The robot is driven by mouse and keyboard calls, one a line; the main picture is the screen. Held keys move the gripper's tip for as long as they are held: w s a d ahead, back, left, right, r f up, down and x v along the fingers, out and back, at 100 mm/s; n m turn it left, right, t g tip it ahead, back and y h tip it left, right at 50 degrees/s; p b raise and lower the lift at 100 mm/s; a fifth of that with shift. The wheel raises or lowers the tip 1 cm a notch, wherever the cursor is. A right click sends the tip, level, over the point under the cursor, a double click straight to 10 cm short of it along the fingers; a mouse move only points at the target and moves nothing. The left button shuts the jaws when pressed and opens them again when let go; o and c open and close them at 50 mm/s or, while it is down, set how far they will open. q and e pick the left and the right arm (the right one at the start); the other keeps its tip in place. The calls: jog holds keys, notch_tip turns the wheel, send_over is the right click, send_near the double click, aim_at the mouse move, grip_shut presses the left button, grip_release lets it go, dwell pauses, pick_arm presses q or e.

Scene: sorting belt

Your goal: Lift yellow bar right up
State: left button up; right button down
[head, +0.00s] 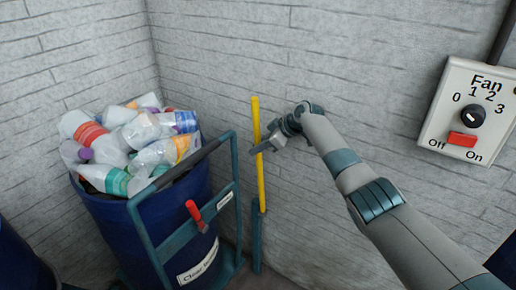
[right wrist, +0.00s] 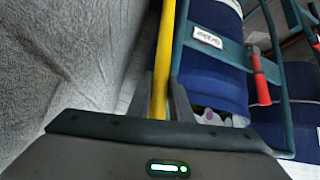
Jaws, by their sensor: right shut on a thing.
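The yellow bar (head: 259,165) stands upright near the corner in the head view, close to the wall. Its lower end meets a teal post or sleeve (head: 257,240); whether it sits inside cannot be told. My right gripper (head: 260,148) is shut on the bar at about mid-height. In the right wrist view the yellow bar (right wrist: 164,60) runs between the two fingers (right wrist: 160,100). My left gripper is not in view.
A blue bin (head: 190,235) full of plastic bottles (head: 130,140) stands left of the bar, behind a teal frame (head: 165,250) with a red-handled lever (head: 195,213). A fan switch box (head: 470,112) hangs on the right wall.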

jog(key=shift+f, duration=0.15)
jog(key=c, duration=1.6)
grip_release()
jog(key=shift+d+r, duration=0.15)
jog(key=shift+r, duration=0.05)
